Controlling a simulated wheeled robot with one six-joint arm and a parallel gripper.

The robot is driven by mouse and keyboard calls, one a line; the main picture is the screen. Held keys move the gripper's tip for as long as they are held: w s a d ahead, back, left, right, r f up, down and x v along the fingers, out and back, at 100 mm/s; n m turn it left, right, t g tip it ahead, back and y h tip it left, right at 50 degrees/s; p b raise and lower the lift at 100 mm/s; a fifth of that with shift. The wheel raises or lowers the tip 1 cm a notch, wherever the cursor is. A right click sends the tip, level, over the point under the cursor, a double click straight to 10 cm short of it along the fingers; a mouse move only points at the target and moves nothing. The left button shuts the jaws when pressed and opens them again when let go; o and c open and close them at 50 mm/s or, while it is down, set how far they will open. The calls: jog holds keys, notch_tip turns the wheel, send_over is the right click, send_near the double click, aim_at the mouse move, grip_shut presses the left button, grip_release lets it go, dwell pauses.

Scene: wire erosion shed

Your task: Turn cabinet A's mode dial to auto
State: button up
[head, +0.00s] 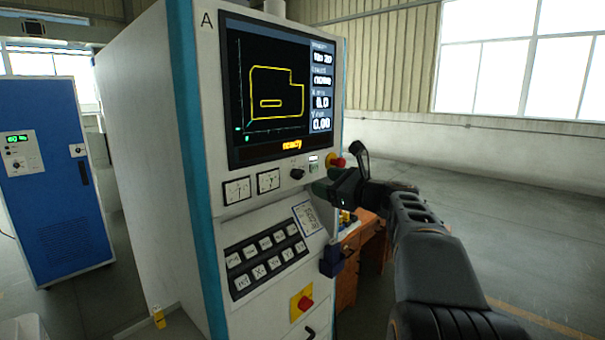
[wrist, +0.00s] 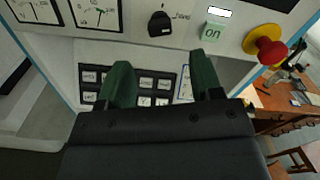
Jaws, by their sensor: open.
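Cabinet A (head: 207,100) stands in front of me with the letter A at its top left. Its mode dial (head: 297,174) is a small black knob on the panel below the screen. In the wrist view the dial (wrist: 161,24) is at the top middle, with a small label, apparently "hand", at its right; its exact setting is too small to tell. My gripper (head: 320,188) is just right of and below the dial in the head view. In the wrist view its green-tipped fingers (wrist: 163,76) are spread, empty and apart from the dial.
A green "on" button (wrist: 213,32) and a red emergency knob on yellow (wrist: 270,50) sit right of the dial. Two gauges (head: 252,186) are at its left. A keypad (head: 265,258) lies below. A wooden desk (head: 360,245) stands behind at right.

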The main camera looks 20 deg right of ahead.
aim_at(302, 176)
jog(key=p+x, duration=0.2)
jog(key=x, duration=0.6)
jog(key=shift+w, duration=0.3)
jog(key=shift+c, duration=0.2)
jog(key=c, duration=0.9)
jog(key=shift+f, duration=0.1)
